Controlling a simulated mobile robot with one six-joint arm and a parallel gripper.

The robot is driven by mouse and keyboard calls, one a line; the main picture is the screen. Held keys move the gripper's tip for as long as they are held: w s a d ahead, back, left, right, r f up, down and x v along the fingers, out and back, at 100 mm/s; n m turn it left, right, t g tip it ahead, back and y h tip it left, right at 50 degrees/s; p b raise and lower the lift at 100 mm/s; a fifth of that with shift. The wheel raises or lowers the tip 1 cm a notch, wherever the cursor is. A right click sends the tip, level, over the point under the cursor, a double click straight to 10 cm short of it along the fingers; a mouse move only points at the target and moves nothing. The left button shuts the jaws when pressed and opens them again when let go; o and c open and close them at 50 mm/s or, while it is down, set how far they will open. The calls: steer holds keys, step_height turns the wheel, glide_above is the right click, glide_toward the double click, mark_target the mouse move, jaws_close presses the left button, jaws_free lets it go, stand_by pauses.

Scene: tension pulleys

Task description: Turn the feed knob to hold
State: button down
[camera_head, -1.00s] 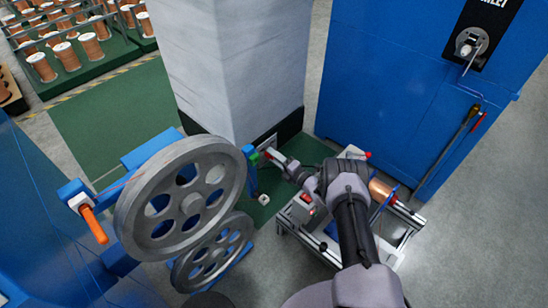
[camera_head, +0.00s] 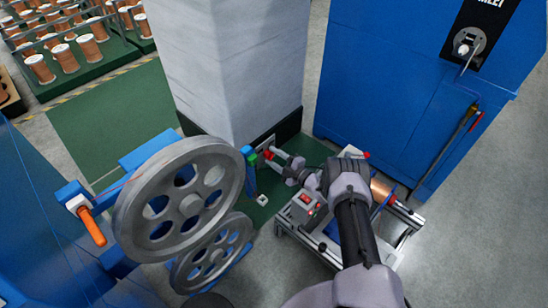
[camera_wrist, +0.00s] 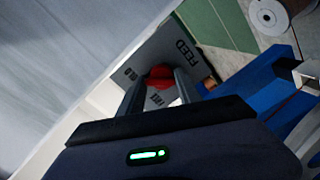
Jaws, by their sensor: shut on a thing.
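The red feed knob (camera_wrist: 160,72) sits on a grey plate (camera_wrist: 127,72) lettered FEED in the wrist view. Smaller lettering by the knob is too small and tilted to read surely. My gripper (camera_wrist: 164,78) is shut on the knob, one finger on either side, and the fingers hide part of it. I cannot tell which mark the knob points to. In the head view my gripper (camera_head: 270,154) is at the foot of the pale column (camera_head: 240,70).
Large grey pulleys (camera_head: 140,205) stand left of my gripper, with an orange handle (camera_head: 92,228) beyond. A small bench with a copper spool (camera_head: 380,190) is under my arm. A blue cabinet (camera_head: 390,100) stands behind right.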

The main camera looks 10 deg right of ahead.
steer(key=shift+s+a+f, duration=0.2)
steer(key=shift+s+f, duration=0.05)
steer(key=shift+f, duration=0.15)
steer(key=c, duration=1)
jaws_free()
steer(key=shift+w+r, duration=0.1)
steer(key=shift+w, duration=0.05)
steer(key=shift+r, duration=0.15)
steer(key=p+v, duration=0.6)
steer(key=v, duration=1.1)
steer(key=shift+d, duration=0.2)
